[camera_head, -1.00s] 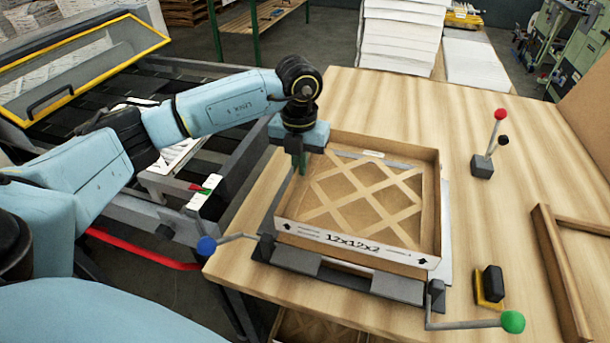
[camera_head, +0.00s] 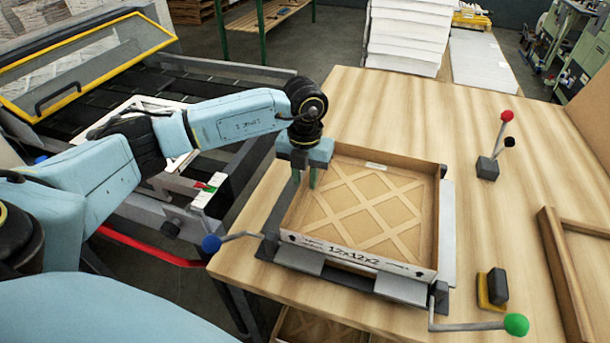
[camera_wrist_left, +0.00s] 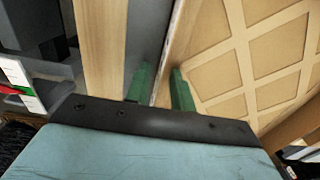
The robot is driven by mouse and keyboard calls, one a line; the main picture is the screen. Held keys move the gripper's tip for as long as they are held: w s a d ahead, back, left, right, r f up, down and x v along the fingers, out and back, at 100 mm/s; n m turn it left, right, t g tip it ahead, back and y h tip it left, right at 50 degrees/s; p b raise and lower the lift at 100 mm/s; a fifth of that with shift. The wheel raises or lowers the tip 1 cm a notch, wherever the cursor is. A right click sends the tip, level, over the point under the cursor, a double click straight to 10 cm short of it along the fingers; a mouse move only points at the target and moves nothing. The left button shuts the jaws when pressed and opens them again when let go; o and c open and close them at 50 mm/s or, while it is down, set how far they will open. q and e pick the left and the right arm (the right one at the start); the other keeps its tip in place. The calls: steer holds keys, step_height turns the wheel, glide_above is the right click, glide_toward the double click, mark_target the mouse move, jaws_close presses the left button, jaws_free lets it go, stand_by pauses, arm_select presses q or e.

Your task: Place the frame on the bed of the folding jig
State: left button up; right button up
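The frame (camera_head: 365,258) is a shallow square cardboard tray with lattice strips, marked 12x12x2. It lies over the grey folding jig (camera_head: 402,289), nearly square to it; I cannot tell whether it rests fully on the bed. My left gripper (camera_head: 306,182) points down at the frame's left wall. In the left wrist view its green fingers (camera_wrist_left: 160,90) stand on either side of the thin frame wall (camera_wrist_left: 178,40), closed on it. The jig's bed is mostly hidden under the frame. My right gripper is not in view.
The jig has a blue-knobbed lever (camera_head: 211,243) at front left and a green-knobbed one (camera_head: 516,325) at front right. A red-knobbed lever (camera_head: 507,116), a black-and-yellow block (camera_head: 492,288) and a brown tray (camera_head: 562,270) stand right. The table's back (camera_head: 400,100) is clear.

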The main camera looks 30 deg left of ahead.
arm_select(q)
steer(key=shift+r, duration=0.55)
step_height(320, 180, up, 11)
steer(key=shift+r+b, duration=0.15)
steer(key=shift+b, duration=0.15)
